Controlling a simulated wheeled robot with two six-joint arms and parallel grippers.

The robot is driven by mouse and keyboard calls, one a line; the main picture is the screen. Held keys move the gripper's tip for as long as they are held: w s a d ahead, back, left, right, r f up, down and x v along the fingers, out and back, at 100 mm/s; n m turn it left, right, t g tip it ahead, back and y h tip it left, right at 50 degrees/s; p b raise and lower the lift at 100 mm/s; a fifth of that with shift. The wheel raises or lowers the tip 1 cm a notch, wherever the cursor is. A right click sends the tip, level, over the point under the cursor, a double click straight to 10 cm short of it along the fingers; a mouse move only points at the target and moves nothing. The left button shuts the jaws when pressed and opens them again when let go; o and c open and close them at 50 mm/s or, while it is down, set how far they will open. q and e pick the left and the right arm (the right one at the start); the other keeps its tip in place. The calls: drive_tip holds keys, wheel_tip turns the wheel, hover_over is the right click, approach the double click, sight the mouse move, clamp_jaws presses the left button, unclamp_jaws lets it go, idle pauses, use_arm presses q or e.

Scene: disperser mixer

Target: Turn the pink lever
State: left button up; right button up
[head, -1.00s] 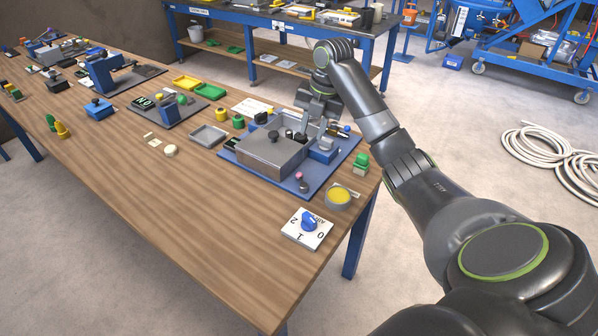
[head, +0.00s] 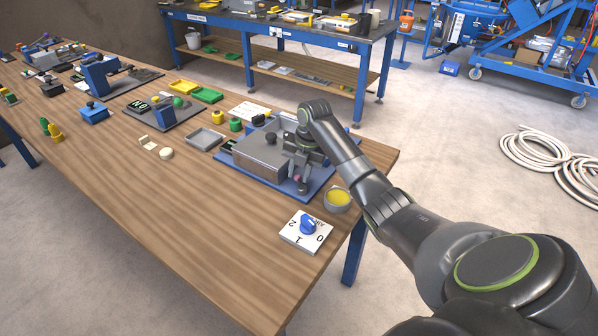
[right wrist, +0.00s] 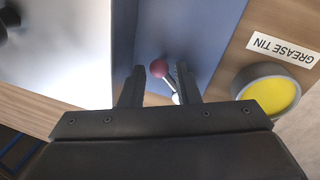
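The pink lever (right wrist: 160,69) shows in the right wrist view as a dark pink ball on a short pale stem, on a blue base plate (right wrist: 190,30). My right gripper (right wrist: 167,80) is open, with one finger on either side of the lever. I cannot tell whether either finger touches it. In the head view my right gripper (head: 302,180) points down over the front right part of the blue plate (head: 284,189), close beside the grey metal box (head: 262,160). The pink knob is mostly hidden there by the gripper. My left gripper is not in view.
A grease tin (head: 337,198) with yellow contents stands just right of the plate. A white dial plate with a blue knob (head: 308,226) lies nearer the table's edge. A grey tray (head: 205,138) is left of the box. The wooden table's near part is clear.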

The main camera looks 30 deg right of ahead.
drive_tip(key=shift+f, duration=0.25)
clamp_jaws()
drive_tip(key=shift+d+r+m+p, duration=0.2)
drive_tip(key=shift+m+p, duration=0.3)
drive_tip(key=shift+p, duration=0.35)
drive_tip(key=m+p, duration=0.2)
drive_tip(key=s+d+m+p, duration=0.1)
drive_tip(key=m+p, duration=0.1)
drive_tip(key=p, duration=0.1)
drive_tip(key=m+h+p, duration=0.1)
drive_tip(key=m+p, duration=0.1)
drive_tip(key=shift+s+d+r+p, duration=0.2)
drive_tip(key=shift+s+p, duration=0.1)
drive_tip(key=shift+p, duration=0.1)
drive_tip(key=shift+s+d+f+m+h+p, duration=0.1)
drive_tip(key=shift+s+m+h+p, duration=0.1)
drive_tip(key=shift+m+p, duration=0.5)
drive_tip(key=shift+s+d+f+m+h+p, duration=0.1)
drive_tip(key=shift+m+h+p, duration=0.1)
drive_tip(key=shift+m+p, duration=0.5)
drive_tip(key=shift+t, duration=0.3)
